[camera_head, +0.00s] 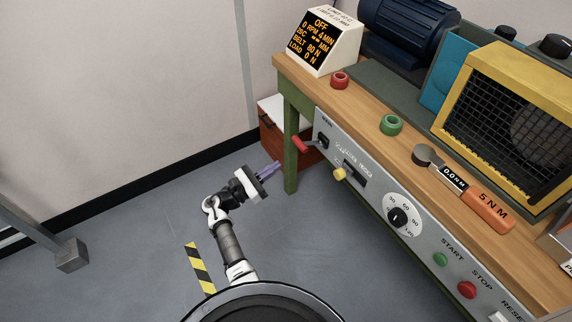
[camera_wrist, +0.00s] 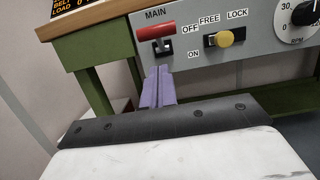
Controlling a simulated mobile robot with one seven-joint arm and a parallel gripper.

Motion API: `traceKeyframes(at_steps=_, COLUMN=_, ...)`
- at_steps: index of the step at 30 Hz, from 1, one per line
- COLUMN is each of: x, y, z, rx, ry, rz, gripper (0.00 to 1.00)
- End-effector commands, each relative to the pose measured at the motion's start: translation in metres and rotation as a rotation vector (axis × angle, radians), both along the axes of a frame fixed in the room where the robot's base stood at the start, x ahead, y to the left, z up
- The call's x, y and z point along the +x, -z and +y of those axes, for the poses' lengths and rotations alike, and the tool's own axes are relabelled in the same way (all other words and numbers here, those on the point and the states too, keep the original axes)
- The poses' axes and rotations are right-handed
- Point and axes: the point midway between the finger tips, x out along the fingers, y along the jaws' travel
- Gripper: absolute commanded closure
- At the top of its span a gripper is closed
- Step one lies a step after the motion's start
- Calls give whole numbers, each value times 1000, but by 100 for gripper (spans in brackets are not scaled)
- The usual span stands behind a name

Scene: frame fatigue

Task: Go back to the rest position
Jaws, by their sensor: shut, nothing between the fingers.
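My gripper (camera_head: 268,168) has purple fingers and is shut with nothing between them. In the head view it is held over the grey floor, left of the workbench's front panel, with its fingers toward the red-handled main switch (camera_head: 302,145). In the wrist view the closed purple fingers (camera_wrist: 158,88) point at the panel, just below the red main switch handle (camera_wrist: 155,29). I cannot tell from the wrist view how far the tips are from the switch, but the head view shows a gap.
The workbench (camera_head: 365,105) fills the right side, its green leg (camera_head: 291,140) close to my gripper. A yellow knob (camera_head: 340,174), dial (camera_head: 398,216) and buttons line the panel. A red box (camera_head: 271,135) stands behind the leg. Open floor (camera_head: 130,215) lies to the left.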

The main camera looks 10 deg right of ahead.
Motion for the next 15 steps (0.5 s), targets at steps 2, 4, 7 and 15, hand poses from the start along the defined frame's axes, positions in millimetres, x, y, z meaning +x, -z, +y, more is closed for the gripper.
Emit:
traceKeyframes(at_steps=2, x=-3, y=-1, z=8, rx=0, ry=1, rz=-1, gripper=100)
traceKeyframes(at_steps=4, x=-5, y=-2, z=12, rx=1, ry=0, rz=0, gripper=100)
traceKeyframes(at_steps=7, x=-6, y=-3, z=15, rx=1, ry=1, rz=0, gripper=100)
traceKeyframes(at_steps=15, x=-6, y=-3, z=15, rx=0, ry=1, rz=0, gripper=100)
